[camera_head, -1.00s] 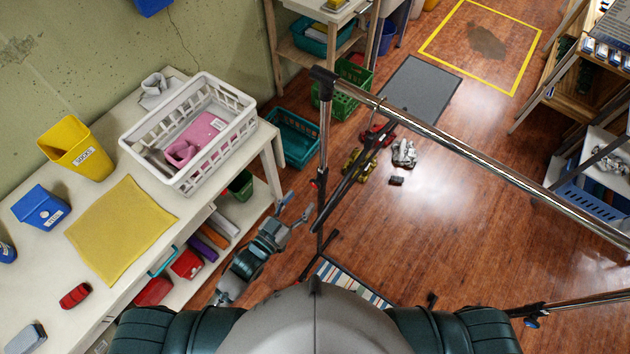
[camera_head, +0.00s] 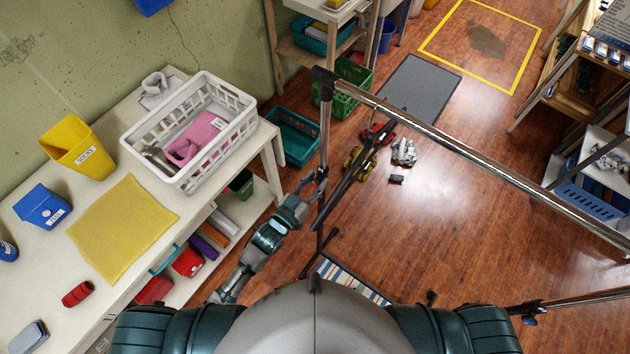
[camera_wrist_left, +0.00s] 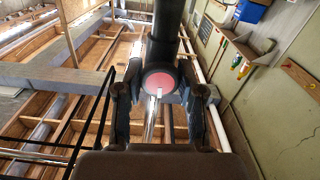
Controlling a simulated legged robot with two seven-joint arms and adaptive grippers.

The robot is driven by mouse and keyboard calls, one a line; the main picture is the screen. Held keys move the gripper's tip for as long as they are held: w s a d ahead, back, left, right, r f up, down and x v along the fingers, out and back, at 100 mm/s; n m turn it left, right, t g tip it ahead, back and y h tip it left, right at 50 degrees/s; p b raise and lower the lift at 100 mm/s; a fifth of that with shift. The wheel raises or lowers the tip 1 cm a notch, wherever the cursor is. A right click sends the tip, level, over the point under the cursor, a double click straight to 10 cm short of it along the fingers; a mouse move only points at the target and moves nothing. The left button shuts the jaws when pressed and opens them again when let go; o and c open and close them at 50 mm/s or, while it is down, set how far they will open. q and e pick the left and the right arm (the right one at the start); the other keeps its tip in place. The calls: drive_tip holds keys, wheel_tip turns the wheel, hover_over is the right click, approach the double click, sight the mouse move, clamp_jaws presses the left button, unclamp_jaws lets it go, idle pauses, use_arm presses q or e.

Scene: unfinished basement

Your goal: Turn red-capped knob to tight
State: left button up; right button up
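The red-capped knob (camera_wrist_left: 159,84) shows in the left wrist view as a pinkish-red disc with a dark rim, below a dark bar. My left gripper (camera_wrist_left: 160,90) is open, with one finger on each side of the knob. I cannot tell whether the fingers touch its rim. In the head view my left gripper (camera_head: 313,186) is at the upright post (camera_head: 325,130) of a metal rack, and it largely hides the knob there. My right gripper is not in view.
The rack's chrome rail (camera_head: 450,143) crosses the view above the floor. The white table (camera_head: 135,285) on the left holds a white basket (camera_head: 243,128), a yellow bin (camera_head: 75,148) and a yellow cloth (camera_head: 122,229). Toys lie on the floor behind the post. The floor to the right is mostly clear.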

use_arm(q)
drive_tip(key=shift+c, duration=0.5)
drive_tip(key=shift+r+m+p, duration=0.1)
drive_tip(key=shift+m+p, duration=0.55)
drive_tip(key=shift+m, duration=0.05)
drive_tip(key=o, duration=1.1)
drive_tip(key=shift+o, duration=0.2)
drive_tip(key=v, duration=1.2)
drive_tip(key=shift+f, duration=0.25)
